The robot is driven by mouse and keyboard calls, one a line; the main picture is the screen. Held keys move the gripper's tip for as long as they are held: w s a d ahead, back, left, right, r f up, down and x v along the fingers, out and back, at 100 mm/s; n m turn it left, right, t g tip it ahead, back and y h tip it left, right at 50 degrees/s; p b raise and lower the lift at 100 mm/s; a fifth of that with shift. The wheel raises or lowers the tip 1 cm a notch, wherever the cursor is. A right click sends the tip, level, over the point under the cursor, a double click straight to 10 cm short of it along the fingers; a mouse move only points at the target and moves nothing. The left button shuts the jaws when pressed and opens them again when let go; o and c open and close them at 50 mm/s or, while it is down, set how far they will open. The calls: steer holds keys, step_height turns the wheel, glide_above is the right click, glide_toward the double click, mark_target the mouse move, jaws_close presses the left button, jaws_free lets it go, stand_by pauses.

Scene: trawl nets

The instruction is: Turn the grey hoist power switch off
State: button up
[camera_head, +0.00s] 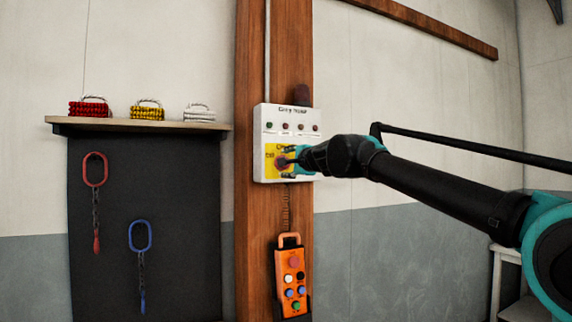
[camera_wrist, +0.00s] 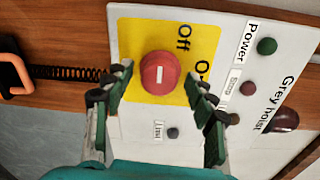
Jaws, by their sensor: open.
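The grey hoist control box (camera_head: 263,113) is a white panel on a wooden post; its label reads "Grey hoist" in the wrist view. The power switch is a round red knob (camera_wrist: 160,72) with a short white mark, on a yellow plate (camera_wrist: 140,32) lettered "Off" and "On". In the head view my gripper (camera_head: 291,159) covers part of the plate.
An orange pendant control (camera_head: 292,281) hangs below the box on a coiled cable. A shelf (camera_head: 140,125) with rope coils is at left, above a dark board with red and blue slings. A green lamp (camera_wrist: 267,46) and a dark dome (camera_wrist: 285,119) are on the box.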

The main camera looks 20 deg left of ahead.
steer(key=v, duration=1.1)
steer(key=shift+s+d, duration=0.25)
steer(key=shift+d, duration=0.05)
steer(key=d+f+n+g+h, duration=0.1)
steer(key=d+f+n+h, duration=0.15)
steer(key=d+f, duration=0.8)
steer(key=w+d+f+n+g+h, duration=0.1)
steer(key=d+f+n+h, duration=0.3)
steer(key=f, duration=1.1)
steer(key=d+f+n+g, duration=0.1)
steer(key=d+f+n, duration=0.1)
steer(key=d+f, duration=0.9)
steer(key=s+d+f+g+h, duration=0.1)
steer(key=s+d+f+h, duration=0.1)
steer(key=s+d+f, duration=0.4)
steer(key=s+d+f+n+g+h, duration=0.1)
steer(key=s+d+f+h, duration=0.1)
steer(key=s+d+f, duration=0.5)
steer(key=s+d+f+g+h, duration=0.2)
steer(key=s+d+f, duration=0.4)
steer(key=f, duration=0.9)
steer(key=d, duration=0.3)
steer(key=shift+s+d+h, duration=0.3)
steer(key=shift+d+h, duration=0.05)
